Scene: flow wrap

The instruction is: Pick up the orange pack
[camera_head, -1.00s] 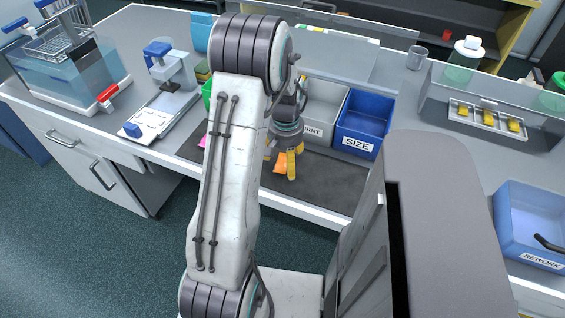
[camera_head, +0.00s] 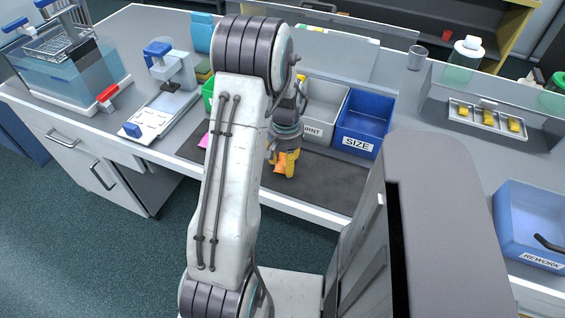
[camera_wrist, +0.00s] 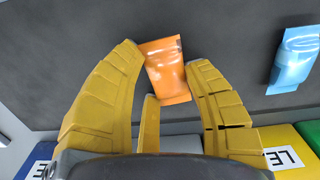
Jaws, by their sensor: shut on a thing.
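The orange pack (camera_wrist: 167,70) is a small flat pouch, seen between the yellow fingers of my gripper (camera_wrist: 162,60) in the wrist view. My gripper is shut on it, with the right finger touching its right edge. In the head view my gripper (camera_head: 286,161) is low over the dark mat, and a bit of the orange pack (camera_head: 280,168) shows at the fingers. My arm hides part of the mat there. I cannot tell whether the pack is clear of the mat.
A light blue pack (camera_wrist: 293,62) lies on the dark mat (camera_head: 325,186), right of the gripper in the wrist view. A blue SIZE bin (camera_head: 359,143) and a grey bin (camera_head: 318,131) stand behind the mat. A pink item (camera_head: 203,141) shows left of my arm. The mat's right part is clear.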

